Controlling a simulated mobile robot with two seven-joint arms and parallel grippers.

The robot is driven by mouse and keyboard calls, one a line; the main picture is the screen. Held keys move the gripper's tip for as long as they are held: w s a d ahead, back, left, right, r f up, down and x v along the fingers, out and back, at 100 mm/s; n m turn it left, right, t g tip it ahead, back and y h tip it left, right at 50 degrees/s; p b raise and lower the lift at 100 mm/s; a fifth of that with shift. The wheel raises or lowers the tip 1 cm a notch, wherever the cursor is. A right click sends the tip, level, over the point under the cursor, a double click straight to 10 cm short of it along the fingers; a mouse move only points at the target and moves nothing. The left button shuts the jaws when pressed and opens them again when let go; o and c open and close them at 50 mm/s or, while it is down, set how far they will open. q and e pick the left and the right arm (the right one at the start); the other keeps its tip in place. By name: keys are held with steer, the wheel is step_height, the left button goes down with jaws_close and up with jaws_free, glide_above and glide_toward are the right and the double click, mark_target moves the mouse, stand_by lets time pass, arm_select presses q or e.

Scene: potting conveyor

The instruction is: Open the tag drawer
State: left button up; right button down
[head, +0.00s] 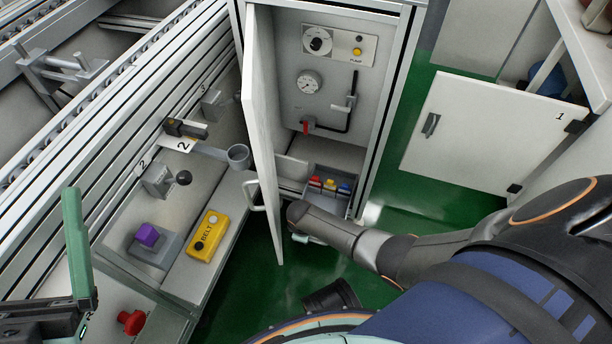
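An open-topped grey drawer (342,207) sits low in the cabinet (290,130). Red, yellow and blue tags (330,185) show inside it. Its front is mostly hidden behind my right arm, so I cannot tell how far out it stands. My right gripper (302,238) is at the drawer's front; only a small pale green part shows below my wrist. Its fingers are mostly hidden, and I cannot tell whether it touches the drawer. My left gripper (72,255) is at the lower left, away from the cabinet. One green finger stands up; its opening is unclear.
The cabinet door (262,130) stands open left of the drawer, with a handle (253,196). The conveyor bench with a yellow belt box (208,236) is left. Green floor (400,215) is clear on the right.

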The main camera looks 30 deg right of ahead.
steer(key=c, duration=0.9)
jaws_free()
arm_select(q)
steer(key=shift+r, duration=0.1)
arm_select(e)
steer(key=shift+r, duration=0.1)
arm_select(q)
step_height(320, 180, up, 7)
steer(key=m+p, duration=0.1)
steer(key=p, duration=0.6)
steer(key=w+a+f+n+g+y+p, duration=0.1)
steer(key=w+f+n+y+p, duration=0.1)
steer(key=w+f+n+y, duration=0.4)
step_height(320, 180, down, 5)
steer(key=shift+w+a+f+g+y, duration=0.2)
steer(key=shift+a+g+y, duration=0.2)
steer(key=shift+y, duration=0.6)
arm_select(e)
steer(key=r, duration=0.4)
steer(key=s+a+r, duration=0.1)
steer(key=r, duration=0.7)
steer(key=shift+s+a, duration=0.3)
steer(key=shift+a, duration=0.05)
arm_select(q)
steer(key=shift+s, duration=0.1)
